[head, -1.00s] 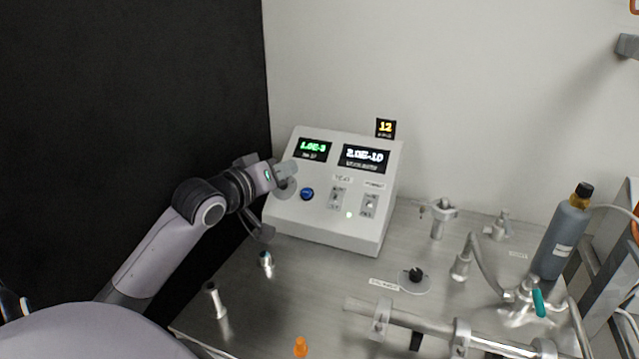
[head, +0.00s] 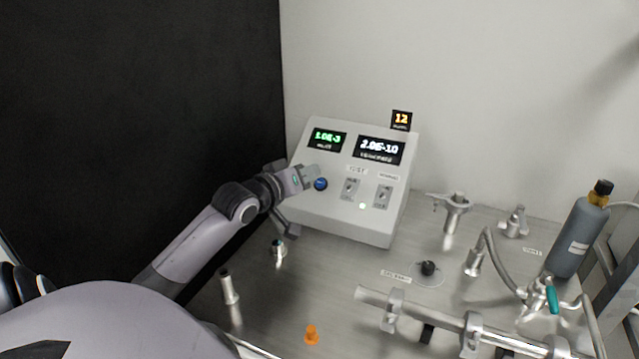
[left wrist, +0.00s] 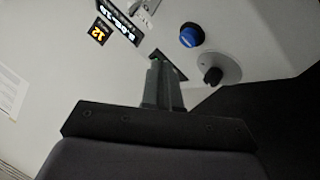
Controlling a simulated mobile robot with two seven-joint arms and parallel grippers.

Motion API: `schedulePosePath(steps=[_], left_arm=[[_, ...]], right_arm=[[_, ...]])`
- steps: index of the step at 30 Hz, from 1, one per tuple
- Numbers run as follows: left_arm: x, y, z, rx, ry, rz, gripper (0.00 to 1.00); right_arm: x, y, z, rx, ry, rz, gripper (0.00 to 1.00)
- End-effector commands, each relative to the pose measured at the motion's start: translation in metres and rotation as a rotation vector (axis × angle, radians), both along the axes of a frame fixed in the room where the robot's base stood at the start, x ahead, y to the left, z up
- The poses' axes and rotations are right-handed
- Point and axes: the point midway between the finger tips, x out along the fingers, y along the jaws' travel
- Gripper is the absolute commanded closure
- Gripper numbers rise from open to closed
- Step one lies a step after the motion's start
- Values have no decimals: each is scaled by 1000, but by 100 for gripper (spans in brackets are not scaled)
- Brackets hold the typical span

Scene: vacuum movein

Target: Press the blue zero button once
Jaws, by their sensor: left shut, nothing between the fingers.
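The blue zero button (head: 320,184) is a round blue cap on the sloped front of a white control box (head: 347,232), below the green-lit display. My left gripper (head: 313,172) comes in from the left, with its tips just above and left of the button. In the left wrist view the button (left wrist: 191,35) shows clear to the right of my shut, empty fingers (left wrist: 158,58). The tips look apart from it in that view; how high they are above the panel is hard to tell. My right gripper is not in view.
A black knob (left wrist: 213,76) stands close to the button. Two toggle switches (head: 350,188) (head: 383,195) are right of the button. Metal fittings, a horizontal tube and a grey bottle (head: 580,235) fill the bench's right side. A dark wall is at left.

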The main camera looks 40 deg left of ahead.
Motion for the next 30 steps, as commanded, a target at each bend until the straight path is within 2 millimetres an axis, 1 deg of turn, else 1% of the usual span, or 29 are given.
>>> schedulePosePath(steps=[1, 8, 30], left_arm=[[3, 1, -8, 0, -1, 0, 100], [11, 4, -17, 1, 0, 0, 100], [12, 4, -17, 1, 0, 0, 100]], right_arm=[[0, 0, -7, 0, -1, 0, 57], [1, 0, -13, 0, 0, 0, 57], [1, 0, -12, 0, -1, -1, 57]])
